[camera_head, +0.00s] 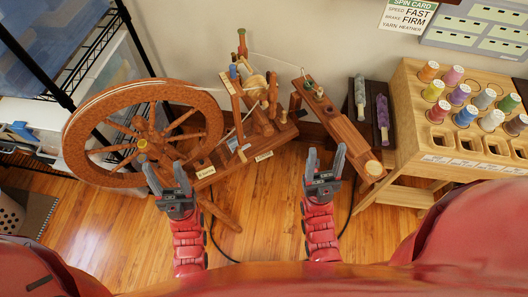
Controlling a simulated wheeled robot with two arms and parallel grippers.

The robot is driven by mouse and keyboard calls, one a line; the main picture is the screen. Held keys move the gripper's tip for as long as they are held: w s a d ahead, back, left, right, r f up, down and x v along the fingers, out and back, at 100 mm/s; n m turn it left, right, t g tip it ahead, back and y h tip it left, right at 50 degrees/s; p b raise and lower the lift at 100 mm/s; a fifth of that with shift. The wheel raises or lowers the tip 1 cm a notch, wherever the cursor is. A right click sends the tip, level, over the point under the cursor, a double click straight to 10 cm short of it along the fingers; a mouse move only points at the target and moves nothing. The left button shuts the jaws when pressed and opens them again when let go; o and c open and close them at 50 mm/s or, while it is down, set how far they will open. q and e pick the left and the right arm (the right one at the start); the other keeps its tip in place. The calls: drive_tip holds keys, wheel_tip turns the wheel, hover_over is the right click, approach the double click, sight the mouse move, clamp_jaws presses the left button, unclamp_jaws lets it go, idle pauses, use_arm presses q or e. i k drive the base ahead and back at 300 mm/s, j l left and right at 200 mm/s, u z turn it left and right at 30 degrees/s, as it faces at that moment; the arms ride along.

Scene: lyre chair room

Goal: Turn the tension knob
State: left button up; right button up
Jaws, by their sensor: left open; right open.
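A brown wooden spinning wheel (145,97) stands against the wall, its large spoked wheel at left and its upright parts at right. Several small pegs and knobs sit on its frame, including a green and red one (242,42) at the top and a blue one (233,72). I cannot tell which is the tension knob. My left gripper (167,176) is open and empty, in front of the wheel's lower right rim. My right gripper (325,163) is open and empty, left of the wooden arm's round end. Neither is visibly holding any part.
A wooden rack (455,95) with several coloured spools stands at right. A dark board with two wound bobbins (383,115) lies beside it. A wire shelf (85,45) stands at left. A spin card (408,14) hangs on the wall. Wooden floor (270,205) shows between my grippers.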

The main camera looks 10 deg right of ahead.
sight(283, 120)
drive_tip(key=i+l, duration=0.35)
drive_tip(key=l, duration=0.15)
drive_tip(key=i+l, duration=0.35)
drive_tip(key=l, duration=0.15)
drive_tip(key=j+u, duration=0.05)
